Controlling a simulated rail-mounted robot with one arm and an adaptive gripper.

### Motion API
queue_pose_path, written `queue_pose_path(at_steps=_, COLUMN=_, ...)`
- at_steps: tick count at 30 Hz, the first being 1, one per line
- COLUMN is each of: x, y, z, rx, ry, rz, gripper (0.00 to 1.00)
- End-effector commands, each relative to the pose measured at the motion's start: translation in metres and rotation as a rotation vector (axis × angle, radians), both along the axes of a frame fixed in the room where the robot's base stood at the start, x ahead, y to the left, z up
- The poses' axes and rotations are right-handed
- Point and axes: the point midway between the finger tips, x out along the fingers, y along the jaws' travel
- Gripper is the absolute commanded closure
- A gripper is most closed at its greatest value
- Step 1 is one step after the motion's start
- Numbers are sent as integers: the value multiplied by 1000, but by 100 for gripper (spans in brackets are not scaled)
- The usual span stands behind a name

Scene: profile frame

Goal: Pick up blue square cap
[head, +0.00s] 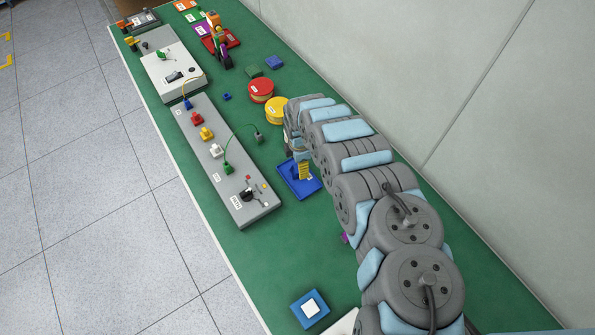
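Several blue pieces are in view, and I cannot tell for sure which one is the blue square cap. A flat blue square block (274,62) lies beside a green block at the far right of the table. A much smaller blue piece (227,96) lies alone near the long grey panel. My gripper (303,176) points down over a blue square tray (312,190) near the table's middle. My own arm hides most of it. A yellow part shows at its lower end. I cannot tell whether the fingers are open or touching anything.
The long grey panel (245,212) carries coloured plugs and a green cable. Red (261,90) and yellow (276,110) round containers stand beyond my gripper. A blue square with a white centre (310,308) lies at the front. A wall borders the right. The green table between is mostly clear.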

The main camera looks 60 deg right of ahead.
Motion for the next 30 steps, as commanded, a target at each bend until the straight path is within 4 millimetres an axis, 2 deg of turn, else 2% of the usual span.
queue_pose_path(at_steps=7, x=3, y=-1, z=-8, rx=-4, ry=-5, rz=0, gripper=26)
queue_pose_path(at_steps=30, x=7, y=2, z=-51, rx=-1, ry=-2, rz=1, gripper=26)
